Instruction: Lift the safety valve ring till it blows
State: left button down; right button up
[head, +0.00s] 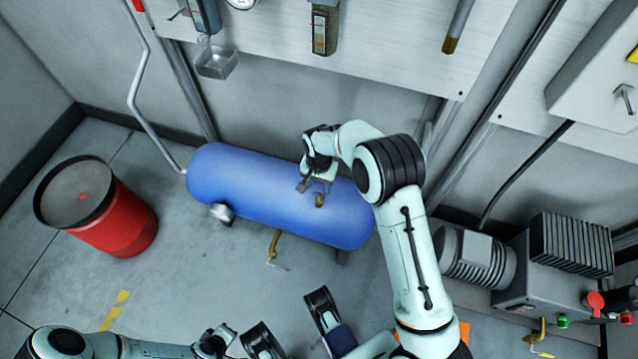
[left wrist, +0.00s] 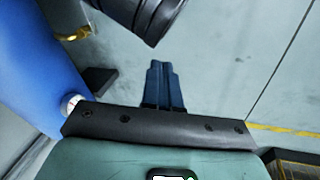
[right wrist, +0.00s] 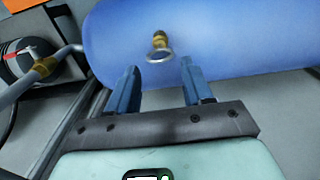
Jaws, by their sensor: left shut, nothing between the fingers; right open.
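The safety valve (right wrist: 159,40) is a small brass fitting on the blue tank, with a metal ring (right wrist: 161,56) hanging at its near end. In the head view the brass valve (head: 319,200) shows just beside my right gripper (head: 311,187). My right gripper is open over the tank. In the right wrist view its two blue fingers (right wrist: 160,66) stand on either side of the ring's line, with the ring just ahead between the tips and no visible contact. My left gripper (head: 222,336) is shut and empty, low at the front; its fingers (left wrist: 163,66) are together over the floor.
The blue tank (head: 240,183) lies along the wall, with a brass drain cock (head: 274,244) below it. A red drum (head: 118,222) stands left. A motor (head: 474,258) and finned compressor (head: 570,243) stand right. Floor between drum and tank is clear.

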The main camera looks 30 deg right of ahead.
pick_arm(q)
jog(key=s+d+r+g+p, duration=0.1)
jog(key=s+d+r+p, duration=0.1)
jog(key=s, duration=0.3)
jog(key=shift+d+r+g+h+p, duration=0.3)
jog(key=shift+r+h+p, duration=0.15)
jog(key=shift+r, duration=0.3)
pick_arm(e)
notch_tip(320, 180, up, 13)
jog(key=shift+f, duration=0.2)
